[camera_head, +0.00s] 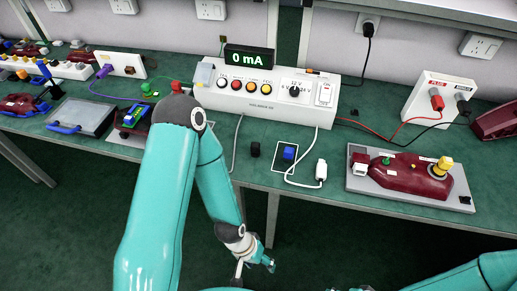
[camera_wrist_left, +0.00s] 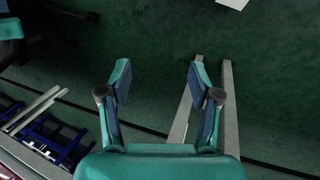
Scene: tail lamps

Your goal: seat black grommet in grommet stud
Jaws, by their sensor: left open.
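A small black cylinder (camera_head: 255,149), which looks like the black grommet, stands on the green bench near its front edge. A dark red tail lamp (camera_head: 405,175) lies on a grey plate (camera_head: 395,198) at the right, with green and yellow parts on top. I cannot tell which part is the grommet stud. My left gripper (camera_head: 254,266) hangs in front of the bench edge, below and apart from the black cylinder. In the left wrist view it (camera_wrist_left: 160,75) is open and empty, its fingers over the floor. My right gripper is not clearly visible.
A white control box (camera_head: 265,97) with a 0 mA display (camera_head: 250,57) stands behind. A socket box (camera_head: 440,98) stands at back right.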

